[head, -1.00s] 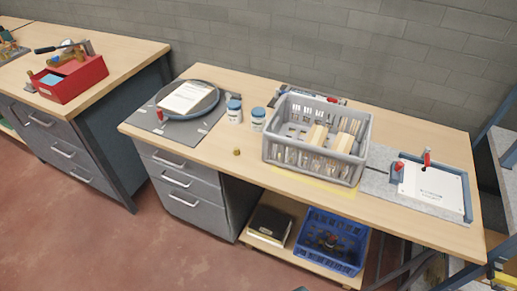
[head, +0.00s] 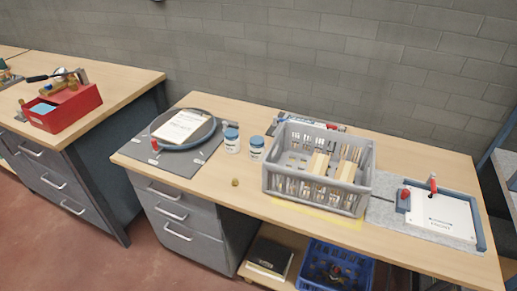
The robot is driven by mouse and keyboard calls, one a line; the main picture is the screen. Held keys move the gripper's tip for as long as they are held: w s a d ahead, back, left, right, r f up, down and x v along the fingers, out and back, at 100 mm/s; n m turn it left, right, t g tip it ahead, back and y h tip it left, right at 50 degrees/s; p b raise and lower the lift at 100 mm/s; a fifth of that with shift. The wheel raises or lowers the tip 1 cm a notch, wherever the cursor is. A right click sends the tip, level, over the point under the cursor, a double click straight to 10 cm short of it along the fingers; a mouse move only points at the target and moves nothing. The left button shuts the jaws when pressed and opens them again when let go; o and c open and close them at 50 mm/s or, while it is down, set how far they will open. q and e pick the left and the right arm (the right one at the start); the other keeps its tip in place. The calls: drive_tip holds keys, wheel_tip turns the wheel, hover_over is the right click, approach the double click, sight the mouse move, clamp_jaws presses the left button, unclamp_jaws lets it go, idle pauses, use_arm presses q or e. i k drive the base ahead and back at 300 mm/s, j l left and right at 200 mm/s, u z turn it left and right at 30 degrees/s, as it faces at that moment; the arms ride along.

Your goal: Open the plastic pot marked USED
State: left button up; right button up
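Two small white plastic pots with blue lids stand upright side by side on the wooden bench, between the round grey tray and the grey crate. The left pot (head: 232,141) and the right pot (head: 256,149) both have their lids on. Their labels are too small to read, so I cannot tell which is marked USED. Neither of my grippers is in view.
A grey crate (head: 281,185) with several parts stands right of the pots. A round tray (head: 158,133) holding a paper lies left. A small brass piece (head: 235,182) lies in front. A red box (head: 62,112) sits on the left bench. The front bench edge is mostly clear.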

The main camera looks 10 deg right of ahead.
sight(256, 154)
drive_tip(key=i+j+z, duration=0.2)
drive_tip(key=i, duration=0.3)
drive_tip(key=i+j+z, duration=0.2)
drive_tip(key=i+j, duration=0.25)
